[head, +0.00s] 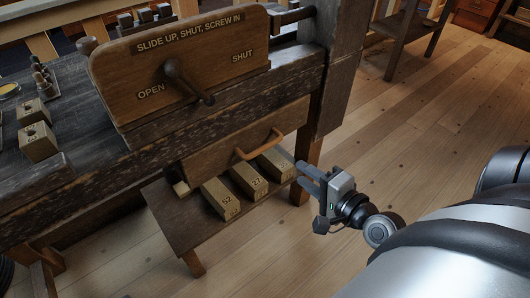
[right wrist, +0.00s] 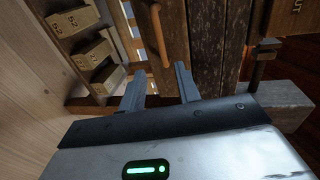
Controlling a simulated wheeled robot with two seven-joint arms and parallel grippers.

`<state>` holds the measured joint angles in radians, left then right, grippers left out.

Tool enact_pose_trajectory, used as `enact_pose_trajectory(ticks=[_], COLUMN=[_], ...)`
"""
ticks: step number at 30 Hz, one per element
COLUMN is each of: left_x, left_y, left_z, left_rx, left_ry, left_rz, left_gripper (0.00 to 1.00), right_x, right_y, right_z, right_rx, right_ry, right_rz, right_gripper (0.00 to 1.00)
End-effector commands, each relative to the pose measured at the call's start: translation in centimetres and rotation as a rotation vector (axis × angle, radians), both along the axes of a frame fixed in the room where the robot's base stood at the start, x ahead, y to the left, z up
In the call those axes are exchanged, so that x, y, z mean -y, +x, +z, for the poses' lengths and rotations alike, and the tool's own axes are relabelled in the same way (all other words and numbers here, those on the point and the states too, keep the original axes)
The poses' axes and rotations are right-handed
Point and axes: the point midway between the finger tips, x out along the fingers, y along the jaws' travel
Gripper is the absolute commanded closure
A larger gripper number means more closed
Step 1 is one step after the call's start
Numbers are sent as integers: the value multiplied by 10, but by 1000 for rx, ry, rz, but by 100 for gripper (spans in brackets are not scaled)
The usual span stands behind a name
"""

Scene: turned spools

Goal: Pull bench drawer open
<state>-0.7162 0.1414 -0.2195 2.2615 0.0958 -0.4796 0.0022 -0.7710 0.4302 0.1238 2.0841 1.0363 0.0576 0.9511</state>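The bench drawer (head: 215,158) sits under the worktop, its front close to the bench edge, and it looks shut. Its curved orange-brown wooden handle (head: 262,147) is on the drawer front. The handle also shows in the right wrist view (right wrist: 159,35), just beyond my fingertips and roughly in line with the gap between them. My right gripper (head: 303,176) is to the right of and below the handle in the head view, apart from it. In the right wrist view its two fingers (right wrist: 159,80) are spread with nothing between them. My left gripper is not in view.
A low shelf (head: 173,222) under the drawer holds numbered wooden blocks (head: 221,199). Above the drawer stands a wooden panel (head: 130,80) marked OPEN and SHUT, with a dark lever (head: 188,82). A bench leg (head: 307,158) is close to my right gripper.

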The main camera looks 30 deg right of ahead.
Motion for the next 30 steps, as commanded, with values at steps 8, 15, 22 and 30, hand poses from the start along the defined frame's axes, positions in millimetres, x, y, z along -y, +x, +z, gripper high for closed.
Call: enact_pose_trajectory(ticks=[8,15,22,30], left_x=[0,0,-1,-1], left_y=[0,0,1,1], left_z=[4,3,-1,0], left_rx=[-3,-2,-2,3], left_ry=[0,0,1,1], left_rz=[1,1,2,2], left_gripper=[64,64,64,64], right_x=[-4,-8,-12,-13], right_y=[47,98,135,150], right_z=[-6,-18,-28,-31], right_rx=[5,4,0,-2], right_ry=[6,2,0,0], right_rz=[-2,0,2,2], right_gripper=[67,67,67,67])
